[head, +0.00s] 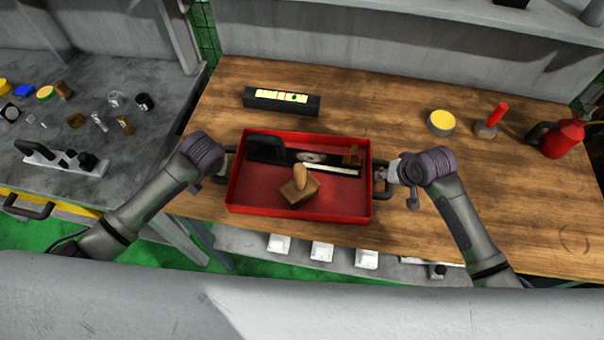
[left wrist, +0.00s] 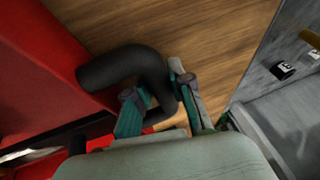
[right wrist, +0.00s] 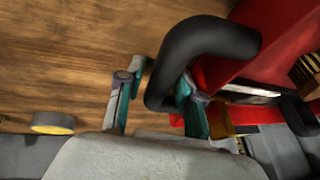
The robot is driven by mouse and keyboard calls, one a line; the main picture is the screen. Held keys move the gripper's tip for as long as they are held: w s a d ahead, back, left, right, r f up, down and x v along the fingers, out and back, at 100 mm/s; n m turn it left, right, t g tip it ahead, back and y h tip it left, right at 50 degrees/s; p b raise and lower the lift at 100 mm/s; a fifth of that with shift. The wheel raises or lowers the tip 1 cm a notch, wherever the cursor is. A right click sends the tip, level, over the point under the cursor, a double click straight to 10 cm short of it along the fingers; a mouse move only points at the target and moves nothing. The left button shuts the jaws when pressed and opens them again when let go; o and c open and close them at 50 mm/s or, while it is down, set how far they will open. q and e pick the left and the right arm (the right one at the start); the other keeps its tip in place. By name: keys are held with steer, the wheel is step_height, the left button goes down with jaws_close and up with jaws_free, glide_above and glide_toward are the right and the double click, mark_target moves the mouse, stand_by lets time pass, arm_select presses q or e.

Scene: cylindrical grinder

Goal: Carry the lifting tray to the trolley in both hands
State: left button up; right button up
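The lifting tray (head: 232,195) is a red open box at the front of the wooden table, with a black handle at each end. It holds a wooden block with a knob, a black bracket-like piece and a few small parts. My left gripper (left wrist: 160,95) has its fingers against both sides of the left handle (left wrist: 120,65). My right gripper (right wrist: 158,92) has its fingers either side of the right handle (right wrist: 215,38), with a gap at one finger. I cannot tell whether the tray touches the table. A grey-topped unit with a black handle, seemingly the trolley (head: 140,165), stands left.
The wooden table (head: 380,110) carries a black box with yellow labels (head: 281,101), a yellow-topped tin (head: 441,122), a red-handled tool (head: 492,120) and a red can (head: 562,139). The grey top at left holds several small items and a white-based fixture (head: 62,158).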

arm_select(q)
jaws_close()
arm_select(e)
steer(key=shift+c, duration=1.3)
jaws_close()
